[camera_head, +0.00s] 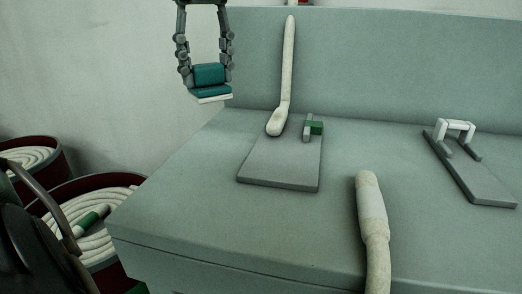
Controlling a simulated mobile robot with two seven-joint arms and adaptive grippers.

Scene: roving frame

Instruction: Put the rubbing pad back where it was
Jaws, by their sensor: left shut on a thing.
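My left gripper (205,72) hangs at the top left of the head view, fingers pointing down. It is shut on a teal block with a pale underside, which looks like the rubbing pad (210,92). The pad is held in the air near the left end of the grey-green bench (190,215), apart from its surface as far as I can tell. My right gripper is not in view.
A grey board (275,172) on the bench bears a small green-and-grey piece (313,128). A long pale club-like stick (286,75) leans there; another pale stick (372,205) is in front. A second board (480,180) has a white handle (456,125). Rope tubs (112,180) stand left.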

